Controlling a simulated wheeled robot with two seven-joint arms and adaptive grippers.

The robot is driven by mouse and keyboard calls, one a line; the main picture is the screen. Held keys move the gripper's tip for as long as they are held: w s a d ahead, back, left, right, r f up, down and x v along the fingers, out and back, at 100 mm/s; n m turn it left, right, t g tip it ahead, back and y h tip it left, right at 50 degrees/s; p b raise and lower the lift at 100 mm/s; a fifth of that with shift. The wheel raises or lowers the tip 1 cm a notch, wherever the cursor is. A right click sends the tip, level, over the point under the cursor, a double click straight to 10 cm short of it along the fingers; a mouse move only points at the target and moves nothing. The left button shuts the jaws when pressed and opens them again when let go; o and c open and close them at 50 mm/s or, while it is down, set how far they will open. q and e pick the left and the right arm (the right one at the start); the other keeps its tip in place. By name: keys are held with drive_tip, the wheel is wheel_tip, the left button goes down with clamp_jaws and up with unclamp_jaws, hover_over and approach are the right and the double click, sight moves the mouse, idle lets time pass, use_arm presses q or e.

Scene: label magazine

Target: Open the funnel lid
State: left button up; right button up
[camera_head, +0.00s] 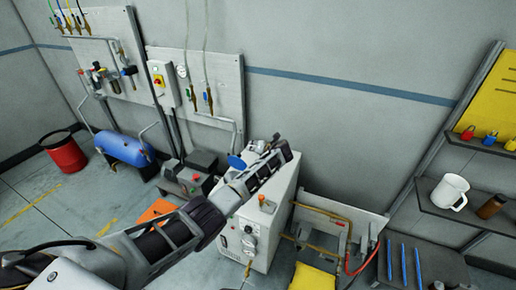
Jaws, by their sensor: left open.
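A white machine cabinet (270,215) stands on the floor at the middle of the head view, with small knobs on its front. A small blue round part (237,161) shows at its top left, beside my gripper. It may be the funnel lid, but I cannot tell, nor whether it is open. My left gripper (272,150) is over the cabinet's top and hides much of it. It is open, with nothing seen held in it. I cannot tell whether it touches the machine. My right gripper is not in view.
A grey unit with a red button (197,178) stands left of the cabinet. A blue tank (125,149) and a red drum (64,153) are farther left. Shelves with a white mug (450,191) are at the right. Brass pipes and a red hose (364,262) run right of the cabinet.

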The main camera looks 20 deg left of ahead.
use_arm(q)
drive_tip(key=shift+s+d+r, duration=0.2)
drive_tip(key=shift+d+r, duration=0.25)
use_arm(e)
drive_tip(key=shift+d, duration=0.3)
use_arm(q)
drive_tip(key=shift+d, duration=0.1)
idle(0.3)
drive_tip(key=v, duration=1.1)
drive_tip(key=shift+s+d+r, duration=0.2)
drive_tip(key=shift+r, duration=0.1)
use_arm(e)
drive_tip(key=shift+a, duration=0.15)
use_arm(q)
drive_tip(key=shift+f, duration=0.1)
idle(0.4)
